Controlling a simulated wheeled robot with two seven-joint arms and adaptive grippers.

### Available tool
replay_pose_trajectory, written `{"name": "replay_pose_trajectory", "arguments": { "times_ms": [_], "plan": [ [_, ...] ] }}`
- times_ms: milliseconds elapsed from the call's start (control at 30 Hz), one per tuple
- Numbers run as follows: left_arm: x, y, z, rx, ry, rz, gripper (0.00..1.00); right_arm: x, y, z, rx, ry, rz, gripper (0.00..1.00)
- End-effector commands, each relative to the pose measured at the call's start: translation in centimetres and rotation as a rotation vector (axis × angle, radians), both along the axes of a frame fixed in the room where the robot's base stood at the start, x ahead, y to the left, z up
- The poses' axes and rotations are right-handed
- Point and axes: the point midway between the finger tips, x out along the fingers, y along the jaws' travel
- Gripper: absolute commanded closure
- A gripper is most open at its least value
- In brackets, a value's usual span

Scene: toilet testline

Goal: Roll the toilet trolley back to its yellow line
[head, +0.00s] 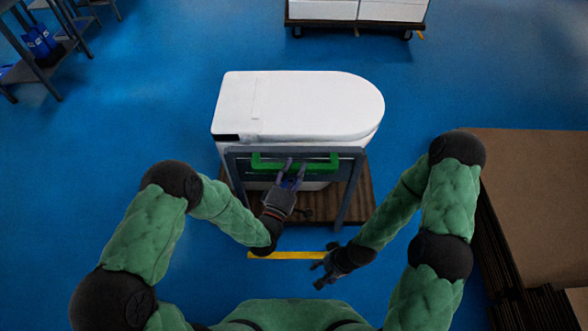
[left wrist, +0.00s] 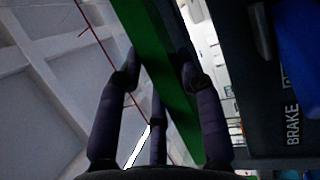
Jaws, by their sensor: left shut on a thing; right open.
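The trolley has a grey upright frame (head: 356,185), a green handle bar (head: 325,162) and a brown deck. It carries a white toilet (head: 310,105). My left gripper (head: 291,172) is shut on the green handle near its middle; in the left wrist view its fingers lie on both sides of the green handle (left wrist: 165,85). The yellow line (head: 285,255) lies on the blue floor just in front of the trolley, on my side. My right gripper (head: 320,272) is open and empty, near the line's right end and apart from the trolley.
Stacked brown cardboard (head: 535,200) stands at the right. Another trolley with white boxes (head: 357,12) is at the top. A grey shelf (head: 40,70) with blue items is at the upper left. The blue floor left of the trolley is clear.

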Motion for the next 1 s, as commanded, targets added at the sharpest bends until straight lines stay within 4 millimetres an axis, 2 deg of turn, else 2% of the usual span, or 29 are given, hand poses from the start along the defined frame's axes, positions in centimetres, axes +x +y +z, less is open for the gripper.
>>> {"name": "replay_pose_trajectory", "arguments": {
  "times_ms": [33,67,133,567,733,1000],
  "plan": [
    [-0.1,-0.4,0.4,-0.002,-0.012,-0.013,1.00,0.0,0.0,0.0,0.000,0.000,0.000,0.43],
    [-0.1,-0.4,0.4,-0.002,-0.012,-0.013,0.58,0.0,0.0,0.0,0.000,0.000,0.000,0.43],
    [-0.1,-0.4,0.4,-0.002,-0.011,-0.011,0.39,0.0,0.0,0.0,0.000,0.000,0.000,0.43],
    [-0.6,0.1,0.0,0.000,-0.003,-0.006,0.39,0.0,0.0,0.0,0.000,0.000,0.000,0.43],
    [-2.7,1.0,-0.5,-0.001,0.000,-0.004,0.39,0.0,0.0,0.0,0.000,0.000,0.000,0.43],
    [-7.6,3.1,-1.4,-0.002,-0.001,-0.004,0.39,0.0,0.0,0.0,0.000,0.000,0.000,0.43]
  ]
}}
